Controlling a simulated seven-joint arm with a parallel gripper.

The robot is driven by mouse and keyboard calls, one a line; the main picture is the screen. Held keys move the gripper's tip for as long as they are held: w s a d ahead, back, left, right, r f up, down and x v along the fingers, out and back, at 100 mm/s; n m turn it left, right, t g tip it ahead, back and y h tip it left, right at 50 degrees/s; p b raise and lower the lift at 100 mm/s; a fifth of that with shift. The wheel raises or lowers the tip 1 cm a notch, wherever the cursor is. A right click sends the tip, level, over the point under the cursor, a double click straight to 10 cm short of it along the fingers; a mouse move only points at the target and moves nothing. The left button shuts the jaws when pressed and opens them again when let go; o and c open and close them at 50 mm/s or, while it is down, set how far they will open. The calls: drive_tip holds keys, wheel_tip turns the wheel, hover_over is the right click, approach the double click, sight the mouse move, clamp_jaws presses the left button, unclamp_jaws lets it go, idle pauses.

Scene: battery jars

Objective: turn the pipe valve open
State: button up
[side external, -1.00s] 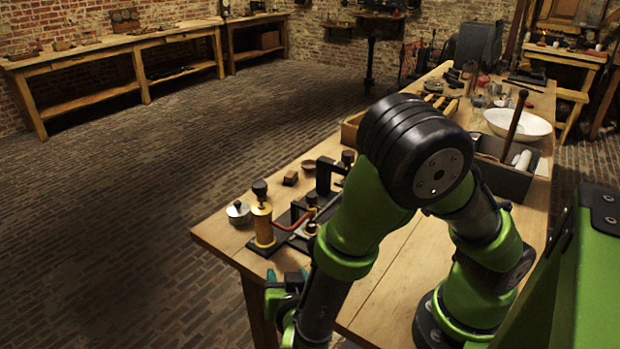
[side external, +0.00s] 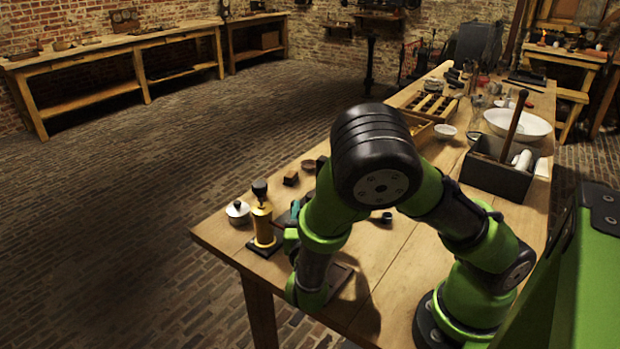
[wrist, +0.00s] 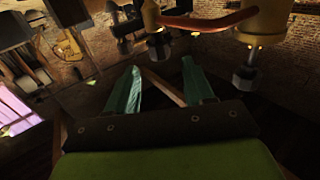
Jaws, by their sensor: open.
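The pipework shows at the top of the wrist view, appearing upside down. A copper-red pipe (wrist: 205,22) joins a large yellow cylinder (wrist: 266,22) with a dark knob to a smaller yellow fitting with its own dark knob (wrist: 158,46). My gripper (wrist: 160,66) is open, its two teal fingers apart, with the smaller knob just beyond and between the tips. No contact is visible. In the side view the yellow cylinder (side external: 262,224) stands upright at the table's near left corner; my arm hides the smaller fitting and most of the gripper.
A round metal pot (side external: 238,212) stands left of the cylinder. A small wooden block (side external: 291,178) is behind it. A dark toolbox (side external: 499,178), a white bowl (side external: 518,123) and a divided wooden tray (side external: 430,106) are farther back.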

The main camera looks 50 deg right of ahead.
sight(311, 194)
drive_tip(key=x, duration=0.6)
drive_tip(key=shift+w+d, duration=0.1)
drive_tip(key=c, duration=0.9)
drive_tip(key=shift+m+g+h, duration=0.3)
drive_tip(key=shift+m+g, duration=0.1)
drive_tip(key=shift+g, duration=0.1)
drive_tip(key=shift+m+g+h, duration=0.6)
drive_tip(key=shift+m+g, duration=0.65)
drive_tip(key=shift+g, duration=0.6)
drive_tip(key=shift+m+g+h, duration=0.6)
drive_tip(key=shift+m+g, duration=0.65)
drive_tip(key=shift+g, duration=0.9)
drive_tip(key=o, duration=0.9)
